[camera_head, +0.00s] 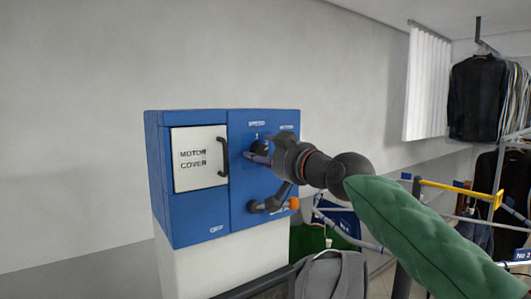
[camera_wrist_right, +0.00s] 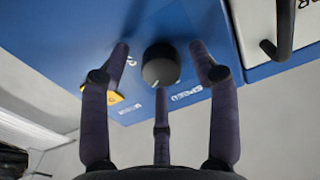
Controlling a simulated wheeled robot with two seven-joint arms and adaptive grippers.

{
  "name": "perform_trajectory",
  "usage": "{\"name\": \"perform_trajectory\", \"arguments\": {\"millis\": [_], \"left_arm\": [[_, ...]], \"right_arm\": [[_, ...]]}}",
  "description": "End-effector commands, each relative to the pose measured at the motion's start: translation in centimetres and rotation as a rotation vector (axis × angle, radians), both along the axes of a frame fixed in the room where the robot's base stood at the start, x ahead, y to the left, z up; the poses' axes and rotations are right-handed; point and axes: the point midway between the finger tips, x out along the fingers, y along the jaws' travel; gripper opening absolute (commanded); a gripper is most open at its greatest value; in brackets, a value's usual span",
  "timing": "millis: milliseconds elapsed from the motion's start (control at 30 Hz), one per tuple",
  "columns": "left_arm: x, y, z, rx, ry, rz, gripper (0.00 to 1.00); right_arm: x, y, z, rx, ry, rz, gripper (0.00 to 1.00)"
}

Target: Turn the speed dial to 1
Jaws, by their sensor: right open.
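The speed dial (camera_wrist_right: 161,66) is a round black knob on the blue control panel (camera_head: 237,208). In the right wrist view it sits between the fingers of my right gripper (camera_wrist_right: 161,75). I cannot tell whether any fingertip touches the panel. In the head view the gripper largely hides the dial; a "1" shows under the SPEED label. My left gripper is out of view.
A white motor cover (camera_head: 199,175) with a black handle (camera_head: 223,157) is left of the dial. An orange part (camera_head: 293,203) is low on the panel's right. A yellow bar (camera_head: 447,186) and hanging clothes (camera_head: 477,97) are at the right. The wall at left is clear.

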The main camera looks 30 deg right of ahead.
Motion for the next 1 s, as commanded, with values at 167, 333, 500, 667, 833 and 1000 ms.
{"name": "perform_trajectory", "arguments": {"millis": [167,333,500,667,833,1000], "left_arm": [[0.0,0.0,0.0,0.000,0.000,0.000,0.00],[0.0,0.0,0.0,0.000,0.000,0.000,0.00],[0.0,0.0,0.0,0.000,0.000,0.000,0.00],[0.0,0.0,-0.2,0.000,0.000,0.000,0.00],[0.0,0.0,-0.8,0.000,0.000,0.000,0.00],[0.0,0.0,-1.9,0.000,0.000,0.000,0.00]], "right_arm": [[0.0,0.0,0.0,0.000,0.000,0.000,0.61],[0.0,0.0,0.0,0.000,0.000,0.000,0.16],[0.0,0.0,-0.1,0.000,0.002,0.000,0.05],[0.0,0.0,-0.2,-0.012,0.003,0.001,0.05],[0.1,0.0,-0.4,-0.063,0.000,0.002,0.05],[0.1,0.0,-0.6,-0.167,-0.007,0.002,0.05]]}}
